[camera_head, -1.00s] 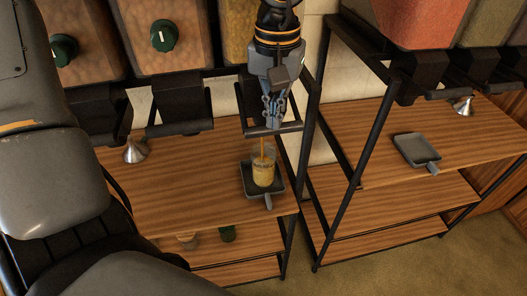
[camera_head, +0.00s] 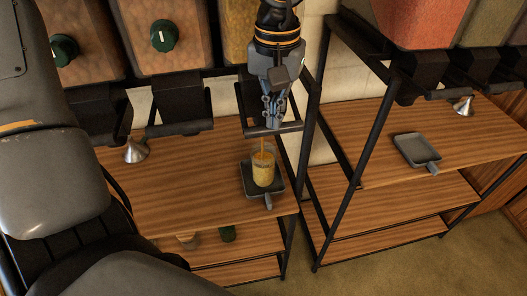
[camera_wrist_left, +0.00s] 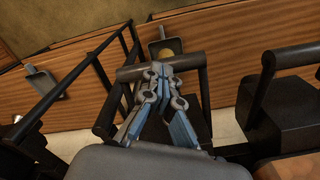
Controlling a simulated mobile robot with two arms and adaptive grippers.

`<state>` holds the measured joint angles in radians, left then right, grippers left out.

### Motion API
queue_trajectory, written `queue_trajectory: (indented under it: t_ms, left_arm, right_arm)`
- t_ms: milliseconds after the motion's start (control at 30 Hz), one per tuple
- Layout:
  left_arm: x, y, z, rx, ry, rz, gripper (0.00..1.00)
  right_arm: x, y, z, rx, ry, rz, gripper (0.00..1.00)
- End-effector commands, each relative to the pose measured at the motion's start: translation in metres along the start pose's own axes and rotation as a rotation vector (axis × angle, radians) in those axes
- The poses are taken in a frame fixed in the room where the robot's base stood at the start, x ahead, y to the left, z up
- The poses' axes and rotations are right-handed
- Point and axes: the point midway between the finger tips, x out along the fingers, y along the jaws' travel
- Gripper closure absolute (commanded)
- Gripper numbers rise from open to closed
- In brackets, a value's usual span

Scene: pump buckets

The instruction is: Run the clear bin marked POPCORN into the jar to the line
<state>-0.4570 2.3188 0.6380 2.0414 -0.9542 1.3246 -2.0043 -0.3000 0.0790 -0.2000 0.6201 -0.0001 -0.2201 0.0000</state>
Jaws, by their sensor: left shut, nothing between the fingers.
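A clear jar (camera_head: 263,172) stands upright on a dark tray with a handle (camera_head: 250,180) on the wooden shelf. It holds yellow-orange grains, and a thin stream of them falls into it from above. The fill line cannot be made out. My left gripper (camera_head: 274,113) is shut and empty, at the dispenser's bar handle (camera_head: 291,128) above the jar. In the left wrist view, the shut fingertips (camera_wrist_left: 160,72) overlap the bar (camera_wrist_left: 135,73), and the jar (camera_wrist_left: 167,54) shows beyond. The bin with yellow contents (camera_head: 238,35) is partly hidden by the gripper; no label is readable. My right gripper is not in view.
Other bins, one with a green knob (camera_head: 164,36), stand left, and a red-filled one (camera_head: 420,20) stands right. A metal funnel (camera_head: 135,151) is on the left shelf. Another tray (camera_head: 412,149) is on the right shelf. Black rack posts (camera_head: 362,160) separate the shelves.

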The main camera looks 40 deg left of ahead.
Motion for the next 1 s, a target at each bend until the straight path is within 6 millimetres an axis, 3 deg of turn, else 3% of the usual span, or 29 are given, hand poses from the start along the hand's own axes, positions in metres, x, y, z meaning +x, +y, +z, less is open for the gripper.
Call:
queue_trajectory:
  t_ms: [267, 600, 1000]
  left_arm:
    - [-0.007, 0.000, 0.000, 0.000, -0.001, -0.001, 1.00]
    - [-0.066, 0.002, 0.003, 0.000, 0.000, -0.001, 1.00]
    - [-0.070, 0.002, 0.003, 0.000, 0.000, 0.000, 1.00]
  right_arm:
    - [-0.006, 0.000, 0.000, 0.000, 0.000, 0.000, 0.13]
    - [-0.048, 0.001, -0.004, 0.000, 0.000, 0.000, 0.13]
    - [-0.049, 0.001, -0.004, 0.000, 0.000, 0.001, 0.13]
